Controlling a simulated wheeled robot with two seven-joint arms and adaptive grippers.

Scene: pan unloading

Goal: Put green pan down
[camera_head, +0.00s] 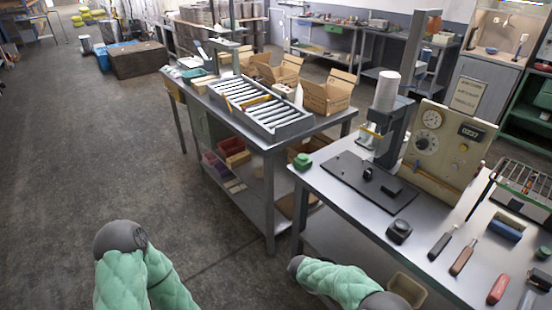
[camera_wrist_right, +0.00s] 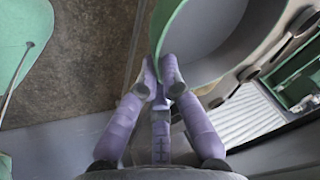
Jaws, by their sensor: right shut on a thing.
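The green pan (camera_wrist_right: 174,34) shows in part at the top of the right wrist view, with a curved green wall and a grey inner side. My right gripper (camera_wrist_right: 162,80) has its purple fingers close together at the pan's green edge and is shut on it. The rest of the pan is cut off by the frame, and its distance from any surface cannot be told. In the head view neither the pan nor either gripper shows; only parts of my two arms enter at the bottom.
In the head view, a grey table (camera_head: 290,146) bears a roller tray (camera_head: 260,105) and open cardboard boxes (camera_head: 328,95). A nearer table (camera_head: 345,205) on the right holds a press (camera_head: 390,125), a gauge panel (camera_head: 447,142), tools and a small green object (camera_head: 303,161). Bare floor lies left.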

